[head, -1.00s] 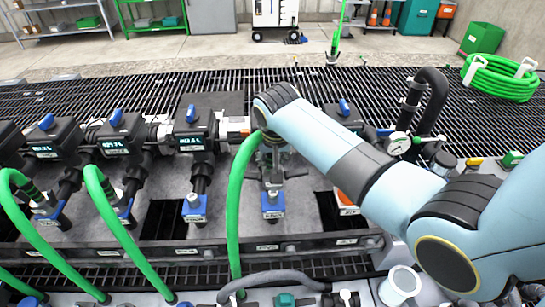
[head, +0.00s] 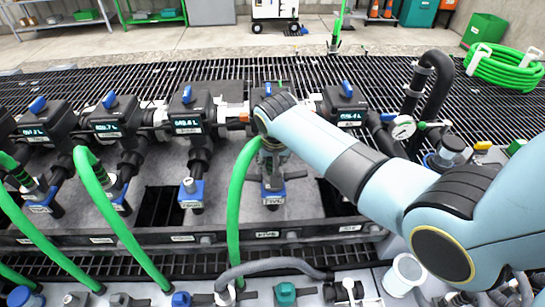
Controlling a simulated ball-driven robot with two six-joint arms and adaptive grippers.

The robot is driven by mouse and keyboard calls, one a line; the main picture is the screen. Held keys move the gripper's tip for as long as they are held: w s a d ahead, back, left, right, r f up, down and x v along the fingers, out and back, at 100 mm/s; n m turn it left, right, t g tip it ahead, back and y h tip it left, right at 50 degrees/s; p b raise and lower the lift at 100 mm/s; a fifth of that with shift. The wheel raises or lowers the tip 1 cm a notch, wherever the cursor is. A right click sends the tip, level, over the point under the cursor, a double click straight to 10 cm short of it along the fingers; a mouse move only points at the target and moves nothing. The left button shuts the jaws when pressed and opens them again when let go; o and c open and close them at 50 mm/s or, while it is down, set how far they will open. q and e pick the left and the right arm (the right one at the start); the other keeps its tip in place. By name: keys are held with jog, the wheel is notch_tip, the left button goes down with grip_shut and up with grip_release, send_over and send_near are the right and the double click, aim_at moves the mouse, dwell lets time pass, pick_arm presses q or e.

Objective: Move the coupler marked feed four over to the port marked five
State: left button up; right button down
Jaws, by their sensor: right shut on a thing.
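My right gripper (head: 272,163) is shut on the coupler at the end of a green hose (head: 237,195). The hose arcs up from the front rail to it. The gripper hides most of the coupler, so I cannot read its marking. Directly below the gripper is a blue port block (head: 273,193) with a small white label that is too small to read surely. I cannot tell whether the coupler is seated on it. Left of it stands a bare blue port (head: 191,193) with a pale top and no hose. My left gripper is not in view.
Two more blue ports (head: 122,203) at left carry green hoses (head: 110,215). Black valve boxes (head: 187,121) with blue handles line the back. A grey hose (head: 270,264) crosses the front near a white cup (head: 404,273).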

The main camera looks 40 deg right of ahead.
jog(key=c, duration=1)
grip_release()
jog(key=shift+f, duration=0.1)
jog(key=v, duration=1.2)
jog(key=shift+s, duration=0.1)
